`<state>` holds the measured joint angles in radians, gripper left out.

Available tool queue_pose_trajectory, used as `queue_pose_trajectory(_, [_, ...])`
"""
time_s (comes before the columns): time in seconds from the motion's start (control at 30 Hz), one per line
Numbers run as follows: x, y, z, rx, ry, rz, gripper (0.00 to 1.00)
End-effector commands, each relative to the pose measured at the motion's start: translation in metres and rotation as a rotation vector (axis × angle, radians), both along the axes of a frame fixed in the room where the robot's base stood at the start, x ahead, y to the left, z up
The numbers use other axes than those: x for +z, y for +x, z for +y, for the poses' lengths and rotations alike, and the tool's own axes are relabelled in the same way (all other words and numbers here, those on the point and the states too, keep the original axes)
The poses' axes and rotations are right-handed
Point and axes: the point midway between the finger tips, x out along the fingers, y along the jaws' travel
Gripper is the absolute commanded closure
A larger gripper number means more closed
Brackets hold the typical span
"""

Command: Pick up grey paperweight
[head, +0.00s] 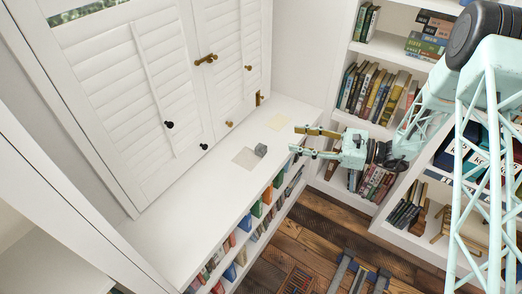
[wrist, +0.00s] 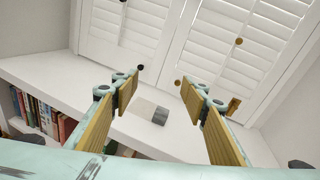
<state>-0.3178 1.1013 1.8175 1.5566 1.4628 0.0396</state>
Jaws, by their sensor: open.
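The grey paperweight (head: 261,150) is a small block on the white shelf top below the shutters. It rests at the right edge of a pale grey square (head: 245,158). My gripper (head: 296,140) is open and empty, to the right of the paperweight, with its fingers pointing left towards it. In the wrist view the paperweight (wrist: 160,116) lies beyond the fingertips, between the two open fingers (wrist: 158,88). The fingers do not touch it.
White louvred shutters (head: 150,85) with knobs and latches stand behind the shelf top. Bookshelves with books (head: 375,92) stand to the right. The shelf top (head: 190,205) is otherwise clear. Wooden floor (head: 310,225) lies below.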

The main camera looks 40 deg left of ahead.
Motion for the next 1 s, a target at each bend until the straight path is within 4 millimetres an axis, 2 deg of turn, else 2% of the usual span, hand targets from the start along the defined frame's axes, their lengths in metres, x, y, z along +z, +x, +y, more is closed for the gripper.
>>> queue_pose_trajectory(0.03, [-0.011, 0.000, 0.004, -0.009, 0.004, 0.016, 0.59])
queue_pose_trajectory(0.6, [-0.118, 0.014, 0.035, -0.148, 0.053, 0.162, 0.59])
queue_pose_trajectory(0.8, [-0.143, 0.016, 0.040, -0.184, 0.064, 0.192, 0.59])
queue_pose_trajectory(1.0, [-0.153, 0.017, 0.041, -0.197, 0.066, 0.202, 0.59])
